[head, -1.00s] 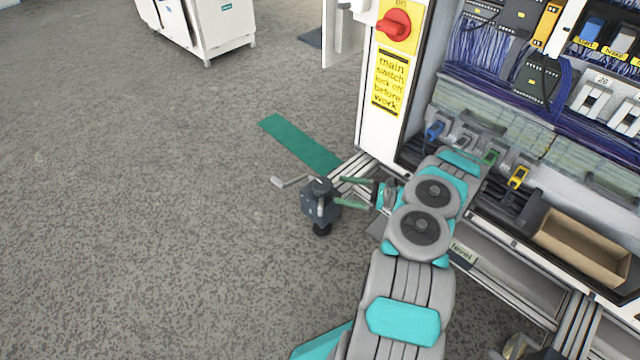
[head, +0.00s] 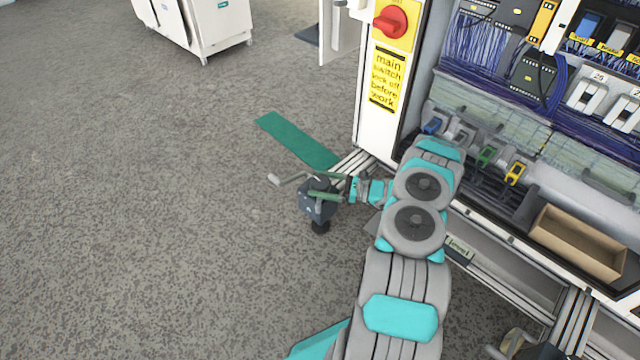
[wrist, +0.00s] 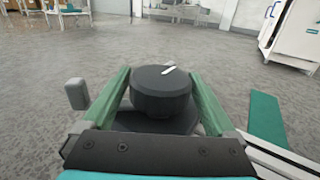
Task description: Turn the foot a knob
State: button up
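The foot a knob (wrist: 162,95) is a dark round cap with a white pointer mark on top, seen in the middle of the wrist view. In the head view the dark foot unit (head: 315,206) stands at the creel's lower left corner, a grey crank sticking out to its left. My gripper (wrist: 161,80) has its two green fingers on either side of the knob, apart from each other. Only thin gaps show, and I cannot tell whether the fingers touch it. In the head view my gripper (head: 326,187) reaches over the foot unit and partly hides the knob.
The creel cabinet (head: 378,130) with a red main switch (head: 391,22) stands to the right of the foot. A cardboard tray (head: 580,242) sits on its lower ledge. A green floor strip (head: 297,141) lies behind the foot. The floor at left is clear up to a white cart (head: 207,30).

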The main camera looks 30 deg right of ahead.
jog(key=c, duration=1)
jog(key=shift+a+m+t+h+b, duration=0.1)
jog(key=shift+m+t+h+b, duration=0.2)
jog(key=shift+t, duration=0.1)
jog(key=shift+f+m+t+h+b, duration=0.15)
jog(key=shift+m+t+h+b, duration=1.1)
jog(key=shift+t+h, duration=0.2)
jog(key=shift+m+t+h+b, duration=0.85)
jog(key=shift+m+h, duration=0.3)
jog(key=shift+h, duration=0.4)
jog(key=shift+m+h, duration=0.4)
jog(key=shift+h, duration=0.2)
jog(key=o, duration=1.2)
